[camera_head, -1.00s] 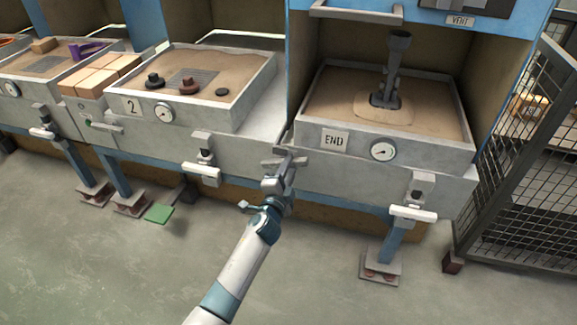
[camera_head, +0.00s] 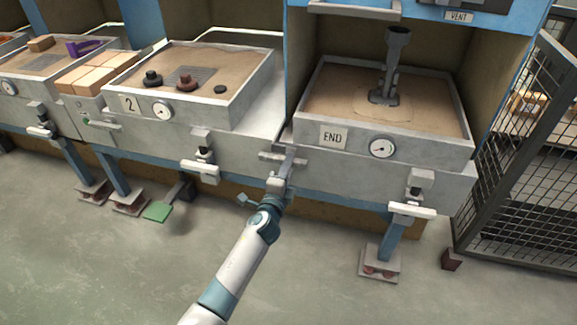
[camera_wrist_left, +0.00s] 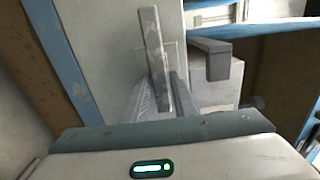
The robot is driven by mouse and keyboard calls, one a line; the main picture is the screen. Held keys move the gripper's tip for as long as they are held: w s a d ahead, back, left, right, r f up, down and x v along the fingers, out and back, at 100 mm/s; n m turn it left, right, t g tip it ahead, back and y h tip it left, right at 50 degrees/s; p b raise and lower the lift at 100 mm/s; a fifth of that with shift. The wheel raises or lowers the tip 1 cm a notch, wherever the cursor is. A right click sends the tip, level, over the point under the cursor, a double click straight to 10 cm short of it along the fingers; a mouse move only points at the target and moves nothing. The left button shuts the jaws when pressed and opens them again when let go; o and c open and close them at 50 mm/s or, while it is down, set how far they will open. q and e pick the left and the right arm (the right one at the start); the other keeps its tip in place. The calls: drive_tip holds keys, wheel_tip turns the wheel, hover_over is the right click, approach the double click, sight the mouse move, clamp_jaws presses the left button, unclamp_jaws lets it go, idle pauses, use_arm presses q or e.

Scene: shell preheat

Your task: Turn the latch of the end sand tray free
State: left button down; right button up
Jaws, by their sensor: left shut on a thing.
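The end sand tray (camera_head: 435,152) stands at the right, with an END plate (camera_head: 332,137) and a round dial (camera_head: 382,147) on its front. An upright grey metal piece (camera_head: 393,68) stands in its sand. My left gripper (camera_head: 284,162) is at the tray's front left corner, shut on a grey latch bar. In the left wrist view the bar (camera_wrist_left: 152,45) sticks up between the two fingers of my left gripper (camera_wrist_left: 160,95). A dark grey bracket (camera_wrist_left: 212,62) is to its right, apart from the fingers. My right gripper is not in view.
Tray 2 (camera_head: 215,117), holding dark round pieces, stands left of the end tray. White-handled fittings (camera_head: 412,211) hang below the tray fronts. A wire mesh fence (camera_head: 515,170) stands at the far right. The floor in front is mostly clear.

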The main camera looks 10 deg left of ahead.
use_arm(q)
drive_tip(key=c, duration=1.6)
unclamp_jaws()
